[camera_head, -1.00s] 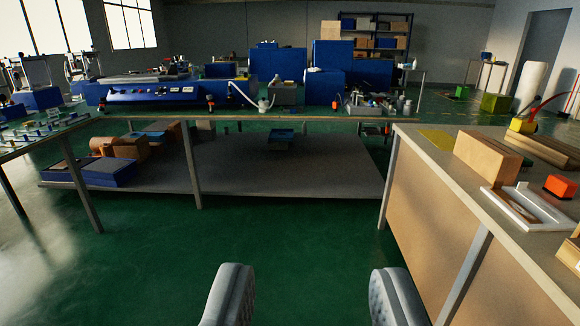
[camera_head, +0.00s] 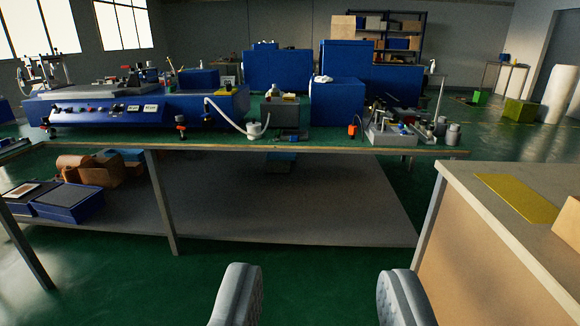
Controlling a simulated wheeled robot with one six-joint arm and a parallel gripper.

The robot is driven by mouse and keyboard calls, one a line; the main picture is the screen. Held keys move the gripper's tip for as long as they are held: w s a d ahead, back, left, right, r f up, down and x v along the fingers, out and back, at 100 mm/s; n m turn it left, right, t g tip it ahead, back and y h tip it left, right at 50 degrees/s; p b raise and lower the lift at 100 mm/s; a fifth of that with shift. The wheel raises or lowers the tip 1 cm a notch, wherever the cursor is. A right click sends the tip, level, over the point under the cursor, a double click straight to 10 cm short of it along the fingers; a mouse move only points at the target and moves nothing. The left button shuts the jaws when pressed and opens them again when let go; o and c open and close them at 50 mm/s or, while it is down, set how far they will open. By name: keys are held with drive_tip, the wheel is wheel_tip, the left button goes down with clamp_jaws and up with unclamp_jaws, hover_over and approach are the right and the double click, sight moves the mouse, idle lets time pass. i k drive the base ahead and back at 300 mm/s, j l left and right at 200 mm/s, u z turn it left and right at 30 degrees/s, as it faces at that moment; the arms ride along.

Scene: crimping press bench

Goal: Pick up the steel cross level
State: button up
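My gripper (camera_head: 320,296) is open and empty. Its two grey padded fingers stand wide apart at the bottom of the view, above the green floor and in front of the long bench (camera_head: 290,149). I cannot make out a steel cross level for certain. A grey tray (camera_head: 388,138) with small metal parts and tools stands at the right end of the bench top, and the pieces in it are too small to tell apart. My gripper is well short of the bench and touches nothing.
A blue machine (camera_head: 140,105) fills the bench's left part. The lower shelf (camera_head: 300,210) holds boxes at left. A wooden counter (camera_head: 480,250) with a yellow sheet (camera_head: 518,197) stands close at right.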

sight(230, 91)
drive_tip(key=i+u, duration=0.2)
drive_tip(key=i, duration=0.65)
drive_tip(key=i+l+u, duration=0.2)
drive_tip(key=i, duration=0.6)
drive_tip(key=i+u, duration=0.25)
drive_tip(key=i, duration=0.3)
drive_tip(key=i+u, duration=0.25)
drive_tip(key=i, duration=0.25)
drive_tip(key=i+l+u, duration=0.25)
drive_tip(key=i, duration=0.25)
